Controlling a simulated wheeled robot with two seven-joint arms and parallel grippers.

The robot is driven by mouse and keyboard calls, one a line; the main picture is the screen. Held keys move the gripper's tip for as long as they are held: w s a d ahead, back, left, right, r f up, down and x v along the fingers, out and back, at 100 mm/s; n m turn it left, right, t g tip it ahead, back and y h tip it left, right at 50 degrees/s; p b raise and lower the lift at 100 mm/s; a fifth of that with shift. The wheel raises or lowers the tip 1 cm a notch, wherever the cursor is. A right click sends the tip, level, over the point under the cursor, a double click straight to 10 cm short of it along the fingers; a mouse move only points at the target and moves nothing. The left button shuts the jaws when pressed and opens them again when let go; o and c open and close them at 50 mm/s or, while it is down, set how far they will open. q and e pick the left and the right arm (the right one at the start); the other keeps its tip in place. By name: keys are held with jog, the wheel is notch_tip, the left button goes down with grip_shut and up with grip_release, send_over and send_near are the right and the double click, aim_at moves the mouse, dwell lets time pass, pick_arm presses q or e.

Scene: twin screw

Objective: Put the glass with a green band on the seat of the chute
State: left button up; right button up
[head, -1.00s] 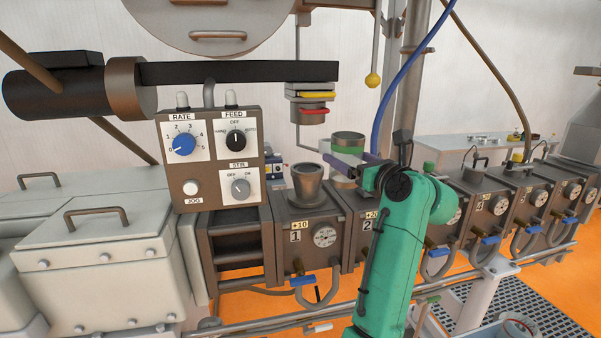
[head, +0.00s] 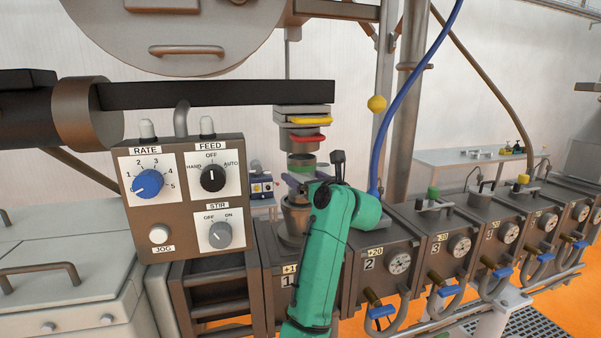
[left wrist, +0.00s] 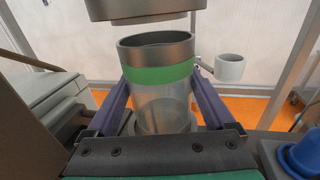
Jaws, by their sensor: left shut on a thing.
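The glass (head: 302,162) has a grey rim and a green band. It is upright between the fingers of my left gripper (head: 299,182), which is shut on it. In the left wrist view the clear glass (left wrist: 160,92) stands between the two purple fingers of my left gripper (left wrist: 162,108). The chute outlet (head: 301,139), with red and yellow handles, is just above the glass. A grey flared cup (head: 294,216) on the first box is below it, partly hidden by my arm. I cannot tell whether the glass touches this cup. My right gripper is out of view.
The control panel (head: 185,198) with dials stands close left of my arm. Numbered boxes with gauges (head: 400,262) run off right.

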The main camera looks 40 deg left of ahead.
pick_arm(q)
jog(key=shift+a+f+p, duration=0.3)
jog(key=shift+f+p, duration=0.05)
jog(key=shift+p, duration=0.15)
jog(key=shift+f, duration=0.3)
jog(key=o, duration=1.3)
jog(key=shift+f+b, duration=0.2)
jog(key=shift+b, duration=0.15)
jog(key=shift+o, duration=0.9)
jog(key=shift+r, duration=0.1)
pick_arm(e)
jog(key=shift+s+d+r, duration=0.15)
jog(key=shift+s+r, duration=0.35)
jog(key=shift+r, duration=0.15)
pick_arm(q)
jog(key=shift+s+r+p, duration=0.1)
jog(key=shift+r+p, duration=0.15)
jog(key=shift+p, duration=0.05)
jog(key=b+v, duration=0.7)
jog(key=v, duration=0.5)
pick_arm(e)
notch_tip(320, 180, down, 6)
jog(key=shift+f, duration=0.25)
